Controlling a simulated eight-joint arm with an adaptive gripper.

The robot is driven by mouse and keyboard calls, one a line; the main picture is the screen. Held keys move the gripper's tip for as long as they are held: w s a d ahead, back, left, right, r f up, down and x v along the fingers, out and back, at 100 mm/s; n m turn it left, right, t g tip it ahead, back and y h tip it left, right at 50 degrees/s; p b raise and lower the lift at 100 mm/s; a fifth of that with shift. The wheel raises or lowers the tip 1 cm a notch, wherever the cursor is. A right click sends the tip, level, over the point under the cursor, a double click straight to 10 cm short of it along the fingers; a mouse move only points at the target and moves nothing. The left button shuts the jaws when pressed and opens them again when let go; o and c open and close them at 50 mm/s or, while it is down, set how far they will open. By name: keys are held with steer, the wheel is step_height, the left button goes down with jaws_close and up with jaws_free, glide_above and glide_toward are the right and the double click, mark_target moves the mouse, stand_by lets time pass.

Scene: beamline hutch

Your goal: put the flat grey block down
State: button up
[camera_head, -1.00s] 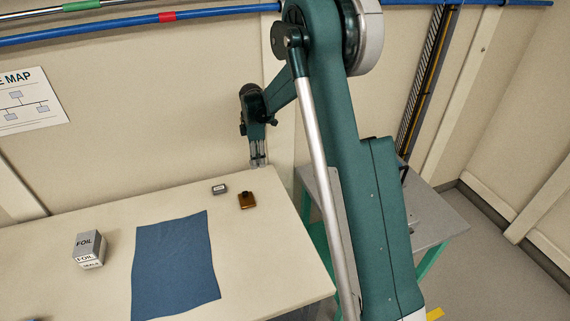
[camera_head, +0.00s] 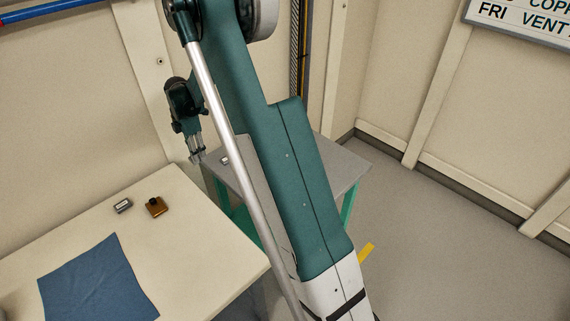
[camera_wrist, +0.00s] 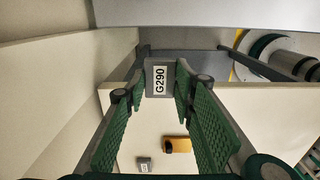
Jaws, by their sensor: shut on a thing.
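My gripper (camera_head: 196,153) hangs past the far right corner of the pale table, with its fingers pointing down. The block sits between the green pads at the fingertips. In the head view the held block is too small to make out clearly.
The pale table (camera_head: 190,245) holds a small grey block (camera_head: 122,206), an amber-brown item (camera_head: 156,207) and a blue cloth (camera_head: 97,283). A grey-topped table (camera_head: 335,165) with green legs stands behind my arm. A small pale thing (camera_head: 225,160) lies on it.

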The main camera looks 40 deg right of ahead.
steer(key=b, duration=0.2)
glide_above(242, 173)
step_height(242, 173, down, 3)
steer(key=shift+s, duration=0.15)
steer(key=shift+f+b, duration=0.7)
steer(key=shift+f, duration=2.45)
steer(key=shift+f+b, duration=0.4)
steer(key=shift+f, duration=1.45)
steer(key=shift+f, duration=0.2)
steer(key=o, duration=0.9)
steer(key=shift+r, duration=0.2)
